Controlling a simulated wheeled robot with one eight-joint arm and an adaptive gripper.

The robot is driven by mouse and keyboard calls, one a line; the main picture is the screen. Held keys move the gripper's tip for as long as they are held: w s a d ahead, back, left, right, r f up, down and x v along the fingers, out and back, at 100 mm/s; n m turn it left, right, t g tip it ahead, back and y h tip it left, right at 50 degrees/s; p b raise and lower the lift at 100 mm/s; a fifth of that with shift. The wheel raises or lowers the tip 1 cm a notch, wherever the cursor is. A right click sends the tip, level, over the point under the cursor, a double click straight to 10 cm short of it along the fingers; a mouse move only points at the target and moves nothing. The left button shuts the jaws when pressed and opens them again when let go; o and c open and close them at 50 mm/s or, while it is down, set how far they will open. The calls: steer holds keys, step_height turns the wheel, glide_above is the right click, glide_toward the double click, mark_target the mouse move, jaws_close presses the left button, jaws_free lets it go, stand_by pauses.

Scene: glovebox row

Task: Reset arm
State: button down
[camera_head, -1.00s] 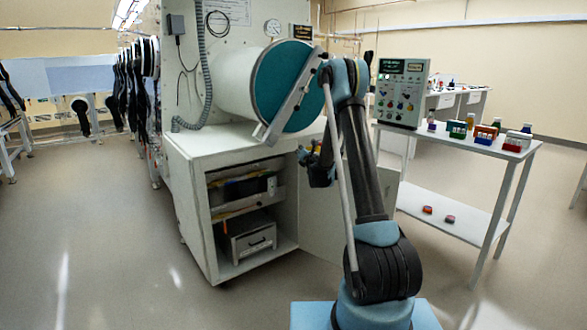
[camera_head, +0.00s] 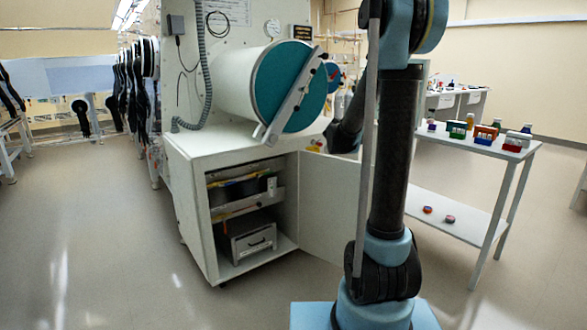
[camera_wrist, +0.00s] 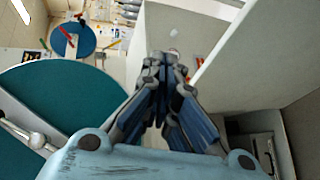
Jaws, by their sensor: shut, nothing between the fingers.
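My arm stands at the right of the middle in the head view, its dark lower link upright and its upper joint at the top edge. My gripper (camera_wrist: 165,68) shows in the wrist view, with its fingers together and nothing between them. It is near the cabinet's open door and the teal round port cover.
The white cylinder port with its teal cover (camera_head: 290,85) juts out over the white cabinet (camera_head: 195,190). The cabinet door (camera_head: 335,205) hangs open, with a grey drawer box (camera_head: 250,240) inside. A white side table (camera_head: 445,208) with small coloured racks stands right.

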steer(key=s+d+f+m+g, duration=0.1)
steer(key=s+d+m+g, duration=0.15)
steer(key=s, duration=0.45)
steer(key=s+d+f+m+g, duration=0.1)
steer(key=s+m, duration=0.2)
steer(key=s, duration=0.4)
steer(key=s+a+f+m+g+y, duration=0.1)
steer(key=s+f, duration=0.4)
steer(key=s, duration=0.7)
steer(key=s+a+f+m+g+y, duration=0.2)
steer(key=s+a+f+m+g, duration=0.1)
steer(key=s, duration=0.9)
steer(key=s+a+f+m+g+y, duration=0.1)
steer(key=s+f+m+g, duration=0.3)
steer(key=s+f, duration=0.4)
steer(key=s+a+m, duration=0.1)
steer(key=s, duration=0.3)
steer(key=shift+s, duration=0.4)
steer(key=shift+a+f+g, duration=0.1)
steer(key=shift+g, duration=0.15)
steer(key=shift+w+f, duration=0.2)
steer(key=shift+w, duration=0.3)
steer(key=shift+s, duration=0.1)
